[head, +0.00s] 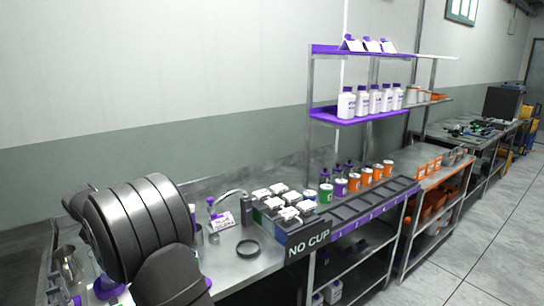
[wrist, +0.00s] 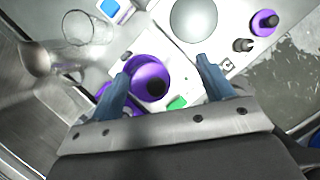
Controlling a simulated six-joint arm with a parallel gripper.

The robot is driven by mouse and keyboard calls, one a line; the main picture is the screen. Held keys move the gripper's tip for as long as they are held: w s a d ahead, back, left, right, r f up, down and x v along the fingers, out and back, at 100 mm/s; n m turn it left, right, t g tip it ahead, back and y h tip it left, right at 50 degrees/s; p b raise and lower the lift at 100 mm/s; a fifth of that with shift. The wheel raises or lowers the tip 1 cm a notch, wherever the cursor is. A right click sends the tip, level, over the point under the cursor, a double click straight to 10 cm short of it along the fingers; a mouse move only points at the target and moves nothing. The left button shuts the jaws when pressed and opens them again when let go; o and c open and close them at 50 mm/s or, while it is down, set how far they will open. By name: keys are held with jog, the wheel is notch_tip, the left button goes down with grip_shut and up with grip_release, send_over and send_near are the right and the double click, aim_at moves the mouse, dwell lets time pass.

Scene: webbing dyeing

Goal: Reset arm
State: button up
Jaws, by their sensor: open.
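My gripper (wrist: 163,84) shows in the wrist view with its two blue fingers apart and nothing between the tips. Below it is a purple round device (wrist: 148,72) with a black knob, partly behind the left finger. I cannot tell how high the gripper is above it. In the head view my dark arm covers the lower left, over the steel bench (head: 240,268), and the gripper itself is hidden.
A glass beaker (wrist: 90,28) and a metal jug (wrist: 32,58) stand left of the gripper. A grey round plate (wrist: 194,18) lies ahead. Shelves with white bottles (head: 362,102) rise at the back.

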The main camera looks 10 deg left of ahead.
jog(key=w+d+r, duration=0.3)
jog(key=d+r, duration=0.1)
jog(key=d, duration=0.3)
jog(key=w+d+f+m+h, duration=0.1)
jog(key=w+d+f+m, duration=0.2)
jog(key=w+d, duration=0.8)
jog(key=w+d+f+m+h, duration=0.1)
jog(key=w+d+f+m, duration=0.15)
jog(key=w+d, duration=0.85)
jog(key=s+a+f, duration=0.1)
jog(key=a+f, duration=0.3)
jog(key=a, duration=0.2)
jog(key=shift+f, duration=0.2)
jog(key=shift+s, duration=0.1)
